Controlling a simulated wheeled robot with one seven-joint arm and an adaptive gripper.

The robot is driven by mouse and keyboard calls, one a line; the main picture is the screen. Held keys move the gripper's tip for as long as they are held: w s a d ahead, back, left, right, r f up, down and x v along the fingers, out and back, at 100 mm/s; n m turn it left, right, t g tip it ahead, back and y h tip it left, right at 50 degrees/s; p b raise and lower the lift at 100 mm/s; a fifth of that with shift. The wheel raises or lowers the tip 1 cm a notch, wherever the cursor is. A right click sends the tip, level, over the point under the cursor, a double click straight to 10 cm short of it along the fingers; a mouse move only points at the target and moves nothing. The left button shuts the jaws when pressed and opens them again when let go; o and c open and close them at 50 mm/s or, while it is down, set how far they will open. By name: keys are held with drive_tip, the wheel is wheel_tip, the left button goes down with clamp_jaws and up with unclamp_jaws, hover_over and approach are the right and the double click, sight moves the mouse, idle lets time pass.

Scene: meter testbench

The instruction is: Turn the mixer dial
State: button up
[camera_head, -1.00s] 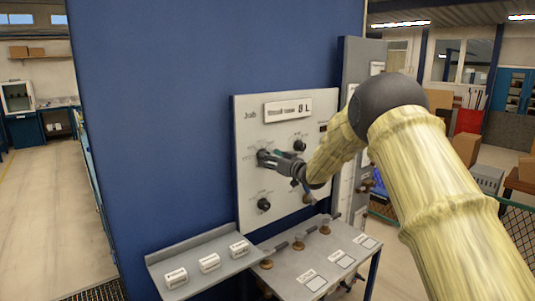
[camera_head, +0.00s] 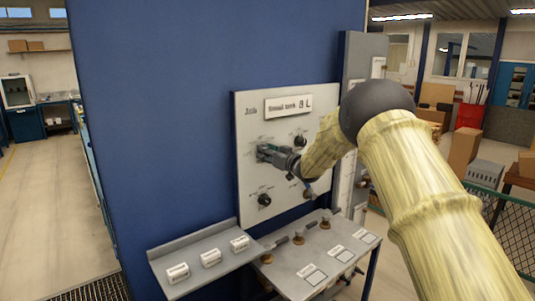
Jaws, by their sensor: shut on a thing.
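A pale panel (camera_head: 247,119) on a blue wall carries several black dials with printed scales. One dial (camera_head: 264,200) is at the lower left and another (camera_head: 301,141) at the upper right. My gripper (camera_head: 265,153) is at the upper left dial position and is shut on the dial there. The gripper's fingers hide most of that dial, and its label is too small to read. My arm hides the panel's lower right part.
A grey shelf (camera_head: 190,250) with several white labelled blocks stands below the panel at left. Beside it a bench (camera_head: 290,262) holds brass fittings and label cards. A grey cabinet (camera_head: 358,70) stands right of the panel.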

drive_tip(key=shift+f+n+b, duration=0.2)
drive_tip(key=shift+n+b, duration=0.2)
drive_tip(key=shift+b, duration=0.45)
drive_tip(key=shift+f+n+b, duration=0.15)
drive_tip(key=shift+n+b, duration=0.45)
drive_tip(key=shift+b, duration=0.4)
drive_tip(key=n+b, duration=0.4)
drive_tip(key=b, duration=0.2)
drive_tip(key=n+b, duration=0.4)
drive_tip(key=shift+b, duration=0.3)
drive_tip(key=shift+n+b, duration=0.8)
drive_tip(key=shift+n, duration=0.1)
drive_tip(key=shift+r, duration=0.2)
drive_tip(key=o, duration=1)
